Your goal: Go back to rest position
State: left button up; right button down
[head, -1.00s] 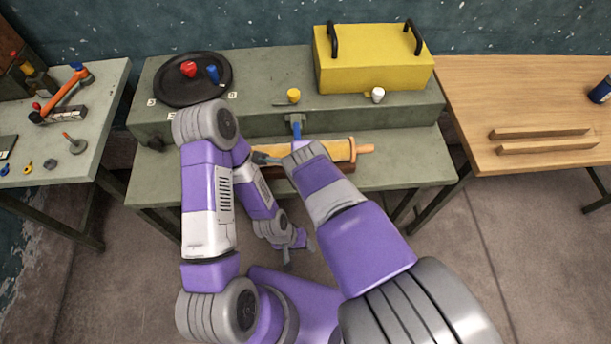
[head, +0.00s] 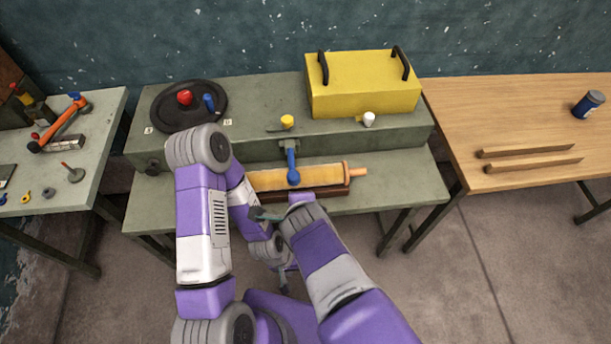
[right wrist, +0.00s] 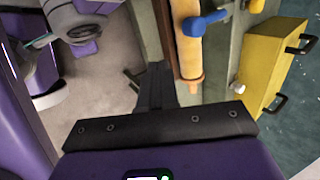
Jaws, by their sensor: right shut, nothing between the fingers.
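My right gripper shows in the right wrist view (right wrist: 157,85), its dark fingers together and empty, over the gap beside the bench front. In the head view its fingers are hidden behind my right wrist, which is in front of the bench. The blue lever (head: 292,165) hangs down over the orange roller (head: 320,176), apart from the gripper.
The green bench (head: 400,185) carries a yellow box (head: 362,90), a black disc (head: 165,112) with red and blue knobs, and yellow and white knobs. A wooden table (head: 540,115) stands right, and a side table (head: 95,160) with tools left. Floor shows in front.

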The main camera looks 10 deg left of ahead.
jog(key=w+d+f+n+g+h, duration=0.1)
jog(key=w+d+f+n+g, duration=0.15)
jog(key=d+f, duration=0.45)
jog(key=w+d+f+n+g+h, duration=0.1)
jog(key=w+d+f+n, duration=0.15)
jog(key=d+f, duration=0.55)
jog(key=s+d+f+n+g+y, duration=0.1)
jog(key=s+d+f+n, duration=0.1)
jog(key=s+f, duration=0.3)
jog(key=s+d+f+n+g+y, duration=0.1)
jog(key=s+f+n, duration=0.3)
jog(key=f, duration=0.6)
jog(key=shift+s+d+f+n+y, duration=0.35)
jog(key=shift+s+d+y, duration=0.15)
jog(key=shift+d+y, duration=0.25)
